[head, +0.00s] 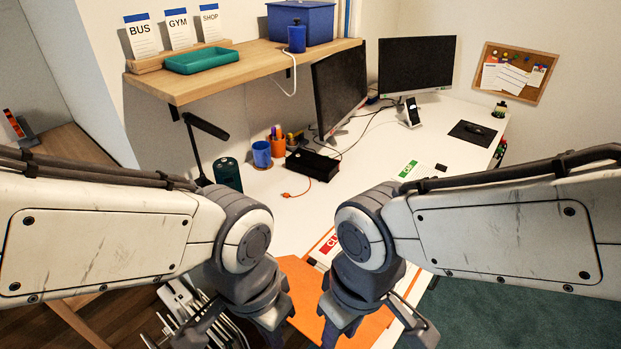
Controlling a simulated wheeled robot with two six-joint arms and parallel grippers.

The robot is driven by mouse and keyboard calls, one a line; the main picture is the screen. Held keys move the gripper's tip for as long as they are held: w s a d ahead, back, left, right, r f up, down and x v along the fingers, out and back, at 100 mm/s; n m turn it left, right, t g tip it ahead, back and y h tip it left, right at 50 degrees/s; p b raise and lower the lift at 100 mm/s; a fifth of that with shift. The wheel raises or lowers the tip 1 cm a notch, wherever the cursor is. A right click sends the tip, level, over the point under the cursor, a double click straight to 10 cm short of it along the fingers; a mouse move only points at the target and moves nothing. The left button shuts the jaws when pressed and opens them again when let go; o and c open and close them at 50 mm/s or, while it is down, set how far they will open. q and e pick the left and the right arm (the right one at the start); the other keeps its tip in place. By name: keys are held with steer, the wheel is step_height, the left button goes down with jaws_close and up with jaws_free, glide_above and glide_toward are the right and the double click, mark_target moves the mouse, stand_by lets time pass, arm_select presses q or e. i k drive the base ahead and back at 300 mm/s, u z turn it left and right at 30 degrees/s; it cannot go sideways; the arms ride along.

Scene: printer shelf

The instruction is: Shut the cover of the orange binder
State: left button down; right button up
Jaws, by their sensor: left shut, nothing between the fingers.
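The orange binder (300,290) lies at the near edge of the white desk, between and partly behind my two grippers. A broad flat orange panel shows at the front. Farther back, a white sheet with red lettering shows inside an orange border. My arms hide much of the binder, so I cannot tell how far its cover is swung. My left gripper (238,328) is shut and empty at the panel's left side. My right gripper (378,328) is over the panel's right part. Its fingertips are cut off by the bottom edge, so its opening is unclear.
A black box (312,164), a blue mug (262,154) and an orange pen cup (277,146) stand behind on the desk. A dark cylinder (228,174) is at the left. A white rack (183,305) is below left. Two monitors stand farther back.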

mark_target(305, 282)
steer(key=k, duration=0.5)
steer(key=u, duration=1.05)
steer(key=k, duration=1.15)
steer(key=z, duration=1.1)
steer(key=i, duration=0.5)
steer(key=z, duration=0.05)
